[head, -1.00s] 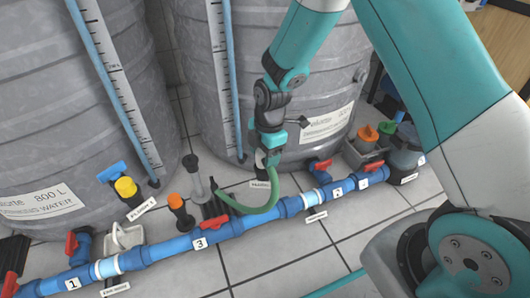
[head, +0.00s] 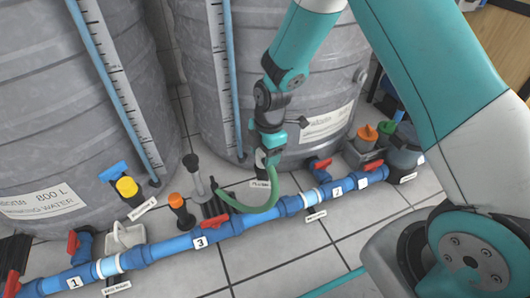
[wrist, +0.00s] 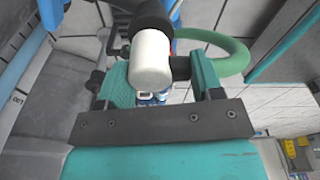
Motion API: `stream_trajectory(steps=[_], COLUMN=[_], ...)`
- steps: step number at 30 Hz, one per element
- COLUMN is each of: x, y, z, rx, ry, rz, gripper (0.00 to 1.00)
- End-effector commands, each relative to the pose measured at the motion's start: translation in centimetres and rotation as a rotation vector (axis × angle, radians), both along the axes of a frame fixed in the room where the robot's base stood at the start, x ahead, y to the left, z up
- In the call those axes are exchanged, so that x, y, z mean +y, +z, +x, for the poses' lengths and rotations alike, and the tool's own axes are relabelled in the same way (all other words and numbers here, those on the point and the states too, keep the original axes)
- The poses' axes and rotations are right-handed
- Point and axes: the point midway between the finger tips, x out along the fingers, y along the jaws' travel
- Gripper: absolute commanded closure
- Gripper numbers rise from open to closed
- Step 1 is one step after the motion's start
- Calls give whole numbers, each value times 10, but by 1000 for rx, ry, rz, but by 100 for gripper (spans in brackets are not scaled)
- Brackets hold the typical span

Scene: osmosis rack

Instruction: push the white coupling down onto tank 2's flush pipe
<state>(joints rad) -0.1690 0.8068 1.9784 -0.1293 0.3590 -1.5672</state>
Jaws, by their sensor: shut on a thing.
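My gripper (head: 268,160) points down beside the right-hand tank (head: 285,75), above the blue pipe line. In the wrist view my gripper (wrist: 160,80) has its two teal fingers shut on the white coupling (wrist: 151,58), a short white cylinder with a black part at its far end. A green hose (head: 257,206) curves from the blue pipe line up to the gripper. The hose also loops to the right of the fingers in the wrist view (wrist: 228,50). The flush pipe cannot be made out clearly, and I cannot tell whether the coupling is seated on it.
The blue pipe line (head: 222,232) with red valve handles and numbered labels runs along the floor in front. A black-and-grey upright fitting (head: 196,178) stands left of the gripper. Orange and green caps (head: 368,133) stand to the right. Tiled floor in front is clear.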

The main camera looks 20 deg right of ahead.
Motion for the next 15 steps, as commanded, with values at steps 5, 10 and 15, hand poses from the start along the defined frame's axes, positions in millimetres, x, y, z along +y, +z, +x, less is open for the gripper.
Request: stream_trajectory(steps=[5,10,15], x=[0,0,0], y=[-2,-5,-8], z=[0,0,0], rx=[0,0,-1], ry=[0,0,0], rz=[0,0,0], gripper=[61,61,38])
